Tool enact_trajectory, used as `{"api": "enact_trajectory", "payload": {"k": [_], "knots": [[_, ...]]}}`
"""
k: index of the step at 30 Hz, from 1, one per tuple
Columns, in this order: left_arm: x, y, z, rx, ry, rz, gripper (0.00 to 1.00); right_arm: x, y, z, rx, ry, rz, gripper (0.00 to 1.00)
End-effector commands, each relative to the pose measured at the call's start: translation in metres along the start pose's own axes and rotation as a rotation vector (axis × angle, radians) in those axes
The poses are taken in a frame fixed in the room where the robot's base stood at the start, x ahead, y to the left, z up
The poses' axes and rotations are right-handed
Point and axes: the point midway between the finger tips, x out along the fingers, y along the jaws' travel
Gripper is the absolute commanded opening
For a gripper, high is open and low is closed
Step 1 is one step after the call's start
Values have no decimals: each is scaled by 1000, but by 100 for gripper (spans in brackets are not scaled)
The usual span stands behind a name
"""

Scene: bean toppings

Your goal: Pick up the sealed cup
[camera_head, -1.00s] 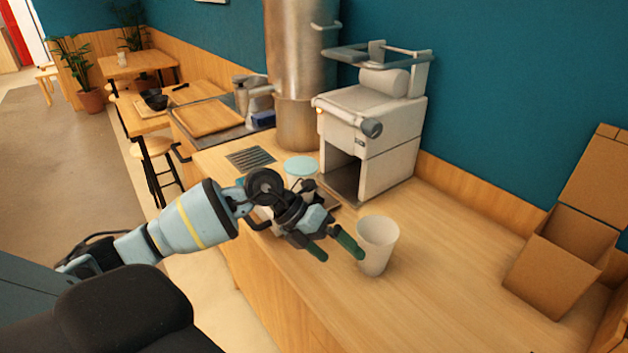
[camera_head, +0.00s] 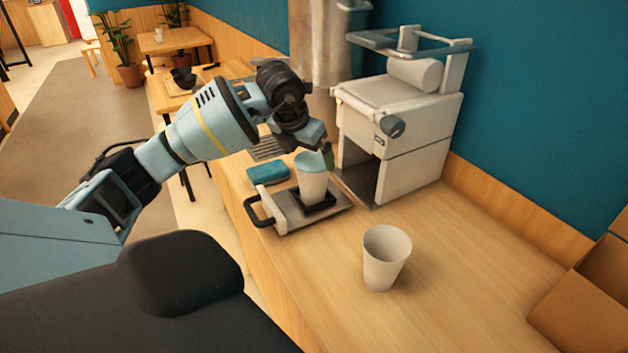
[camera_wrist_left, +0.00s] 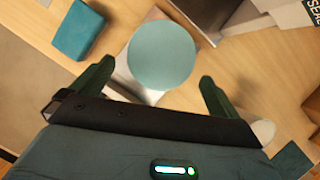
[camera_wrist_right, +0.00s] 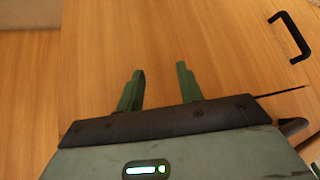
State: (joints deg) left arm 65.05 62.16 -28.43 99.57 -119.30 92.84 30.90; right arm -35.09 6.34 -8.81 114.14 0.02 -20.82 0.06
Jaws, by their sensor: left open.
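The sealed cup (camera_head: 312,183) is white with a flat teal lid and stands upright in the dark holder of a metal sliding tray (camera_head: 285,213). In the left wrist view its round teal lid (camera_wrist_left: 162,55) lies just ahead of my fingers. My left gripper (camera_head: 322,155) is above and beside the cup's lid; in the left wrist view it is open (camera_wrist_left: 157,92), with the lid showing between and beyond the green fingertips. The cup is not gripped. My right gripper (camera_wrist_right: 160,82) is open and empty before a plain wooden panel.
An open, empty white cup (camera_head: 384,258) stands on the counter to the right. The white sealing machine (camera_head: 400,135) is right behind the tray. A teal block (camera_head: 268,172) lies left of the cup. A cardboard box (camera_head: 590,300) is at far right.

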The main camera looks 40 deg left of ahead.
Motion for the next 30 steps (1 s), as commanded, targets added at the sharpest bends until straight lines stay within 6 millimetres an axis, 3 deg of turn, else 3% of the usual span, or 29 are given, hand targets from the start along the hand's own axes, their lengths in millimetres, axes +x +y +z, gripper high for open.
{"api": "enact_trajectory", "payload": {"k": [8,18,26,30], "knots": [[13,0,2,0,0,-1,100,2,1,-7,-3,14,1,36],[54,0,6,0,0,0,100,1,2,-17,-5,31,2,36],[57,0,6,2,-2,-1,100,1,2,-17,-5,31,3,36],[57,0,6,1,-1,-1,84,1,2,-16,-5,30,3,36]]}}
